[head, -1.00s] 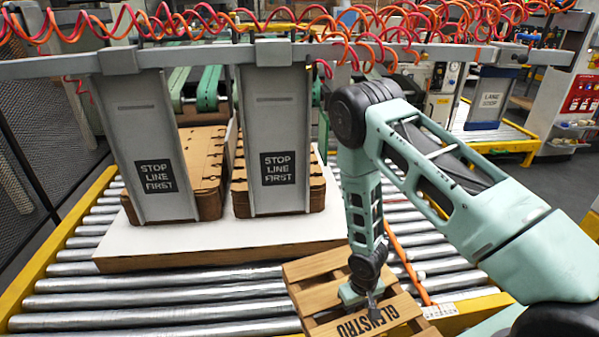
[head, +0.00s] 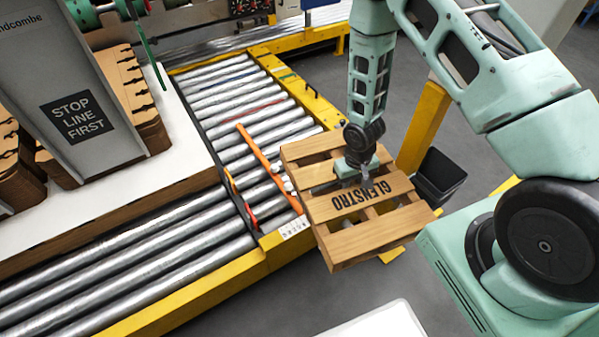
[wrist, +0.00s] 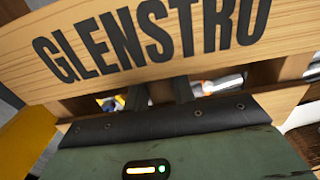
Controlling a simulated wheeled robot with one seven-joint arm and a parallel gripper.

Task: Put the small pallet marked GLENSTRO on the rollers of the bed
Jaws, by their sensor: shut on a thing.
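The small wooden pallet (head: 356,243) marked GLENSTRO hangs from my gripper (head: 357,180) in the head view. My gripper is shut on one of its middle slats, beside the lettering. The pallet is tilted a little and hangs off the right end of the roller bed (head: 120,262), partly over the yellow frame and partly over the floor. In the wrist view the lettered slat (wrist: 160,35) fills the top, and rollers show through the gap. The fingertips are mostly hidden by the pallet's slats.
A white board (head: 190,150) with brown cardboard stacks (head: 130,95) covers the left rollers. An orange bar (head: 268,165) crosses the rollers left of the pallet. Bare rollers (head: 235,95) lie farther back. A yellow post (head: 425,125) and a dark bin (head: 440,175) stand right.

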